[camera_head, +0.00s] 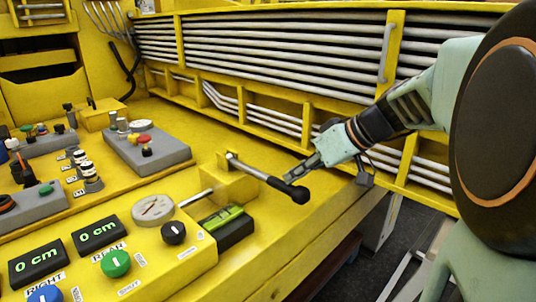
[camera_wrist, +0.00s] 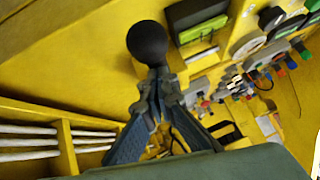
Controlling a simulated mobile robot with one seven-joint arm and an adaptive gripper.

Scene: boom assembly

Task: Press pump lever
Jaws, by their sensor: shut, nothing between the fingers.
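The pump lever (camera_head: 262,175) is a metal rod with a black grip and a round black knob (camera_head: 299,195) at its end. It slopes down to the right from a yellow block on the panel. My gripper (camera_head: 291,175) is shut and empty, with its tips just above and behind the lever's black end in the head view. In the wrist view the black knob (camera_wrist: 147,42) shows just beyond my shut fingertips (camera_wrist: 157,92). I cannot tell whether the tips touch the lever. The rod is mostly hidden behind the fingers there.
A round gauge (camera_head: 153,209), a black knob switch (camera_head: 173,233) and a green-screened device (camera_head: 222,224) sit left of the lever. A padlock (camera_head: 365,175) hangs behind my gripper. Yellow framing with grey pipes (camera_head: 290,55) runs along the back.

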